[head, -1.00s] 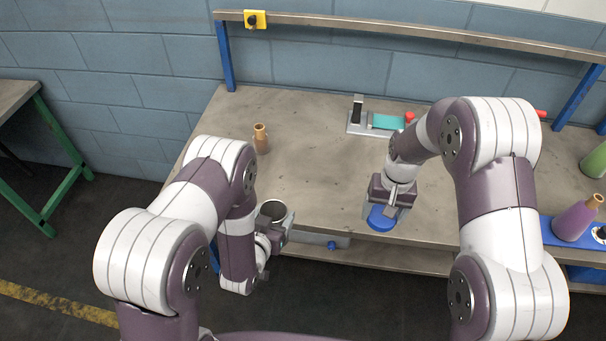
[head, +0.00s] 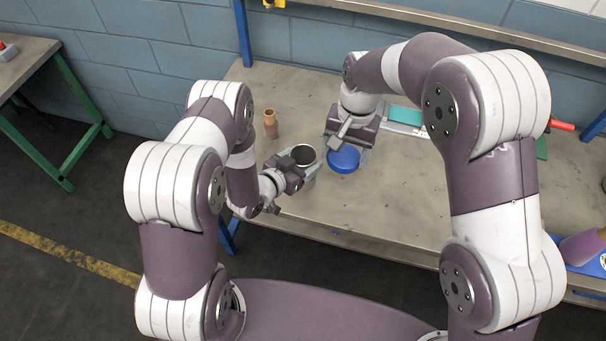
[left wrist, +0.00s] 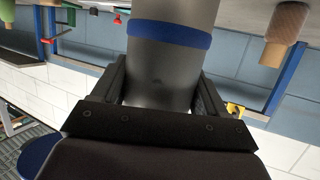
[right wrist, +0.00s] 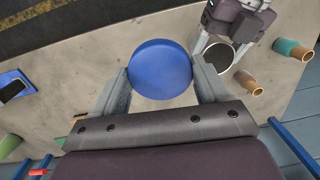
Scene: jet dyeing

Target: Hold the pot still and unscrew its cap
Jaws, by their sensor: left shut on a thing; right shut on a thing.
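My right gripper (right wrist: 160,90) is shut on the cap (right wrist: 160,68). In the right wrist view the open pot (right wrist: 218,58) is beside the cap, with a small gap.
A brown bottle (head: 270,123) stands on the table (head: 400,200) behind my left gripper. A teal and grey device (head: 404,116) is at the back, partly behind my right arm. A purple bottle (head: 583,246) is at the far right.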

